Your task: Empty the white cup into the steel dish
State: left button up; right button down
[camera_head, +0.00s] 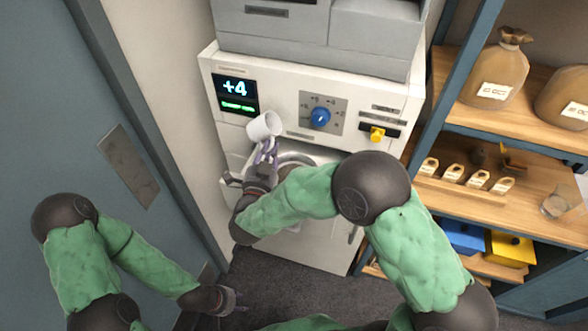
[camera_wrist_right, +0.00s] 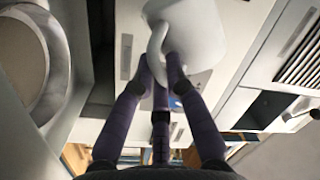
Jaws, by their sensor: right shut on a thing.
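The white cup (camera_head: 264,126) is held up in front of the white machine, tilted, below its green-lit display. My right gripper (camera_head: 268,148) is shut on the cup's handle. In the right wrist view the cup (camera_wrist_right: 195,30) shows at the top, with its handle between the fingertips of the right gripper (camera_wrist_right: 162,68). The cup's contents cannot be seen. A round steel rim (camera_head: 293,158), which looks like the steel dish, is at the machine's front, partly hidden by my right arm. My left gripper (camera_head: 232,300) is low near the floor, empty, its fingers apart.
The machine's panel has a blue knob (camera_head: 320,117) and a yellow switch (camera_head: 377,134). Wooden shelves at right hold a tied sack (camera_head: 495,75), a drinking glass (camera_head: 560,202) and a yellow bin (camera_head: 510,248). A blue-grey door (camera_head: 60,110) is at left.

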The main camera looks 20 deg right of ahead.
aim_at(259, 128)
jog(key=shift+r+n+p, duration=0.4)
jog(key=shift+r, duration=0.25)
jog(key=shift+f+n+p, duration=0.2)
jog(key=shift+n+p, duration=0.15)
jog(key=shift+n, duration=0.65)
jog(key=a+r+n+p, duration=0.1)
jog(key=p, duration=0.1)
jog(key=w+a+r+n+p, duration=0.1)
jog(key=n+p, duration=0.1)
jog(key=r+n+y+p, duration=0.1)
jog(key=r+n+p, duration=0.1)
jog(key=shift+w+a, duration=0.3)
jog(key=shift+a, duration=0.1)
jog(key=shift+w+a+n+p, duration=0.15)
jog(key=shift+a+n+p, duration=0.2)
jog(key=shift+n+p, duration=0.35)
jog(key=shift+w+a+f+n, duration=0.15)
jog(key=shift+w+a+n, duration=0.1)
jog(key=shift+n, duration=0.45)
